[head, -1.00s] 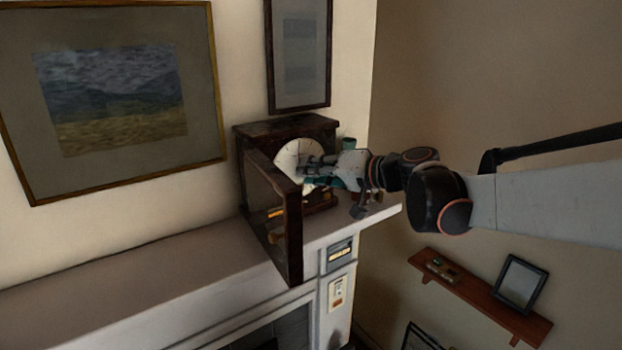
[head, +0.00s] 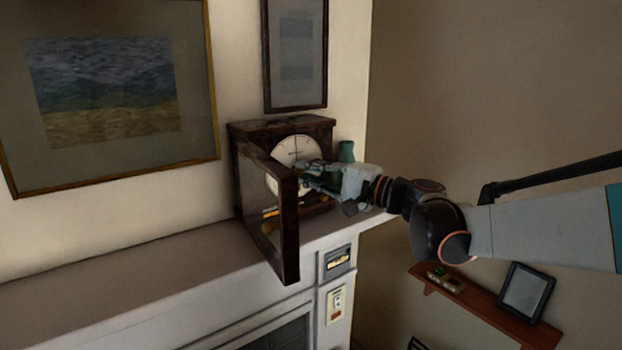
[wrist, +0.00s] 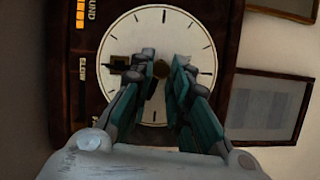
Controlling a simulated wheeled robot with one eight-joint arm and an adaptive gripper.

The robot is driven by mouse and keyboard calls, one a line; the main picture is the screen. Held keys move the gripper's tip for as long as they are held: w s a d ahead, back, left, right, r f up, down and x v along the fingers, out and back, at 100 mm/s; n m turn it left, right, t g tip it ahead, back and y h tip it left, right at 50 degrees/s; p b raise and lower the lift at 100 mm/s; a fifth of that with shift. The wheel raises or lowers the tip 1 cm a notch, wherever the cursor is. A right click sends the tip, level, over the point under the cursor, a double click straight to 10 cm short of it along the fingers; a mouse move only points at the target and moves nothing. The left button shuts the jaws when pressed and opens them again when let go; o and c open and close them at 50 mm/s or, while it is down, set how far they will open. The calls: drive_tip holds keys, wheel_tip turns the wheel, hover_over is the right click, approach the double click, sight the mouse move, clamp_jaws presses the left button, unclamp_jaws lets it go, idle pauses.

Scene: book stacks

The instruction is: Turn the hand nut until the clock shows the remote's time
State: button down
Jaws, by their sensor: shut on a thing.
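The clock (head: 285,128) is a dark wooden case on the mantel with a white round dial (head: 297,146), its door (head: 285,225) swung open towards me. The dial fills much of the wrist view (wrist: 185,25), turned sideways. My gripper (head: 308,172) reaches in from the right in front of the dial. In the wrist view my gripper (wrist: 164,62) has its teal fingers either side of the small brass hand nut (wrist: 160,67) at the dial's centre, shut on it. A dark and brass piece (wrist: 122,67) shows left of the nut. The hands' time is unclear. I cannot clearly identify the remote.
A teal vase (head: 346,150) stands right behind the clock. The mantel (head: 120,285) is clear to the left. Framed pictures hang on the wall. A small display panel (head: 338,260) is on the mantel's front. A wall shelf (head: 480,305) at lower right holds small items and a frame.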

drive_tip(key=shift+f+m, duration=0.1)
drive_tip(key=shift+m, duration=0.5)
drive_tip(key=c, duration=1.5)
unclamp_jaws()
drive_tip(key=shift+d, duration=0.1)
drive_tip(key=v, duration=1.1)
drive_tip(key=shift+s+d+f, duration=0.25)
drive_tip(key=shift+s, duration=0.1)
